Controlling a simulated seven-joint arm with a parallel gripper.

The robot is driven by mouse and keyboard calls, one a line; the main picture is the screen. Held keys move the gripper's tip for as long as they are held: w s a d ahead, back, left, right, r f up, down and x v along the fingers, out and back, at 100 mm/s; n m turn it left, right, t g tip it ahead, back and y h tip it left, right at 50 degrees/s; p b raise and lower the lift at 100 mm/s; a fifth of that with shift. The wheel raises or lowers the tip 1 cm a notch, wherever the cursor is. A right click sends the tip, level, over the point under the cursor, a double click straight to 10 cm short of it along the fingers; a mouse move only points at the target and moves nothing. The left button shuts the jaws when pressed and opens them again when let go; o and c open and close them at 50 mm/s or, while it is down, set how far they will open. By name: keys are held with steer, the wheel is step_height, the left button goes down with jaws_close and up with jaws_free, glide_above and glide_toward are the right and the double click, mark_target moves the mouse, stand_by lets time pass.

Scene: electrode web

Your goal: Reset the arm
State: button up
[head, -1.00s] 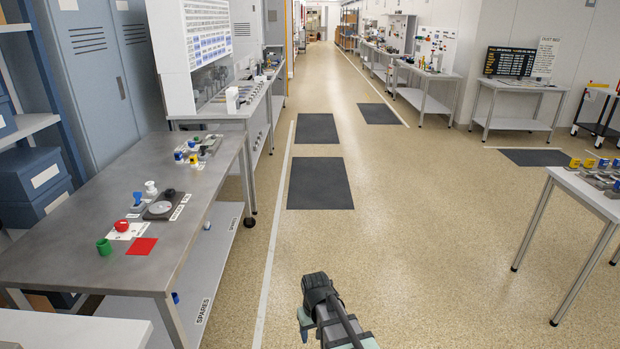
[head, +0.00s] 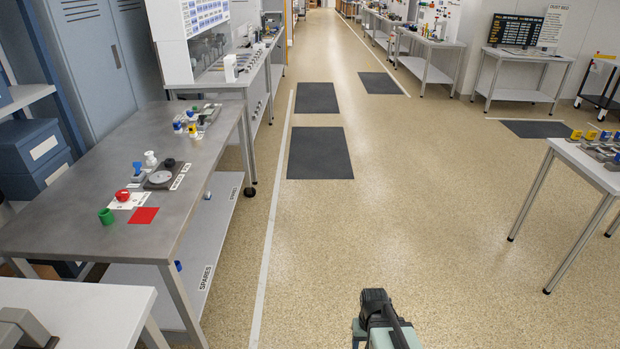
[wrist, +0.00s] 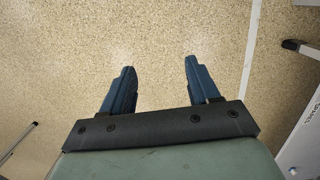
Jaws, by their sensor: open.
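My arm shows at the bottom of the head view, right of centre, over bare floor. The fingers cannot be made out there. In the wrist view my gripper (wrist: 158,85) has its two blue fingers spread apart, with only speckled floor between and beyond them. It is open, empty and touches nothing.
A grey metal table (head: 75,225) with small coloured parts stands at left. A white table corner (head: 85,300) is at the lower left. Another table (head: 590,165) stands at right. The floor (head: 400,220) between them is clear, with dark mats (head: 320,153) farther off.

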steer(key=s+f+g, duration=0.2)
steer(key=s+f, duration=0.5)
steer(key=s, duration=0.5)
steer(key=s+f+g, duration=0.3)
steer(key=s+f, duration=0.5)
steer(key=s, duration=0.5)
steer(key=shift+g, duration=0.3)
